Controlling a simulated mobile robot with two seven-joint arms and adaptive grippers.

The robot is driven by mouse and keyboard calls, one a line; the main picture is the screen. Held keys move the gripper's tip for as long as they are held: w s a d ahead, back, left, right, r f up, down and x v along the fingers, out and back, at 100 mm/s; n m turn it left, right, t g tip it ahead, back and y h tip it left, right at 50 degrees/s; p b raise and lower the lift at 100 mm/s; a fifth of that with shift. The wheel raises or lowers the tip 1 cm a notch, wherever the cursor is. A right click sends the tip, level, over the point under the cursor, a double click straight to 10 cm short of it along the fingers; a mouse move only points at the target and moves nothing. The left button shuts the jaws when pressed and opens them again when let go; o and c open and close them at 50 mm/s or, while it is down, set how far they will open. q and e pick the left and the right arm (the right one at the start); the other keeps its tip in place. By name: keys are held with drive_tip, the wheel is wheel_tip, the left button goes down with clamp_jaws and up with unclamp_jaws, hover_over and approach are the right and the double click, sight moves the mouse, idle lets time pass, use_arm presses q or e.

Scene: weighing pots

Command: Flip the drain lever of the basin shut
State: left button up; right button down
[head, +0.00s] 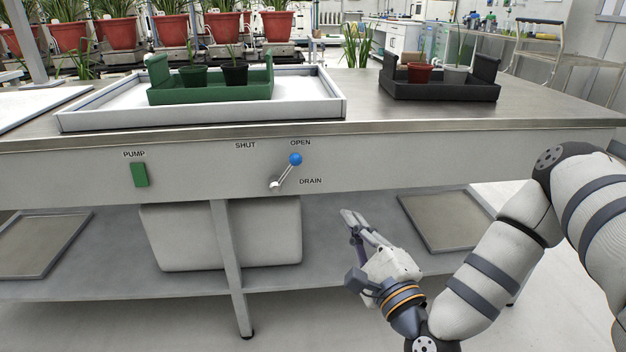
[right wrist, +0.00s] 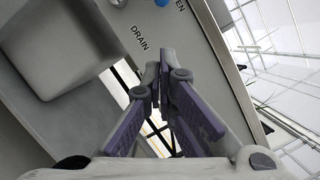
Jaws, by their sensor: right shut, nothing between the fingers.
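The drain lever (head: 286,172) is on the front panel of the bench. It is a short metal rod with a blue ball knob (head: 295,159), tilted up and right toward the OPEN label. The SHUT label is up and left of it. The knob shows partly at the top edge of the right wrist view (right wrist: 162,2). The basin (head: 330,108) is a shallow white tray on the bench top above the lever. My right gripper (head: 350,217) is below and right of the lever, apart from it, shut and empty. My left gripper is not in view.
A green pump switch (head: 140,175) is left on the panel. A green carrier (head: 210,93) with dark pots stands in the basin. A dark carrier (head: 440,91) with pots is to its right. A grey tank (head: 220,235) hangs below. The space before the lever is clear.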

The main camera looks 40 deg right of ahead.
sight(286, 172)
drive_tip(key=x, duration=0.4)
drive_tip(key=a+r+b+x, duration=0.1)
drive_tip(key=x, duration=0.3)
drive_tip(key=a+x, duration=0.1)
drive_tip(key=x, duration=0.3)
drive_tip(key=shift+w+a+r, duration=0.2)
drive_tip(key=shift+w+r, duration=0.05)
drive_tip(key=shift+w, duration=0.35)
drive_tip(key=shift+a+r+n+p, duration=0.1)
drive_tip(key=shift+r+n+p, duration=0.25)
drive_tip(key=shift+n+p, duration=0.1)
drive_tip(key=shift+w+a+r+n+p, duration=0.1)
drive_tip(key=shift+r+n+p, duration=0.05)
drive_tip(key=shift+n+p, duration=0.15)
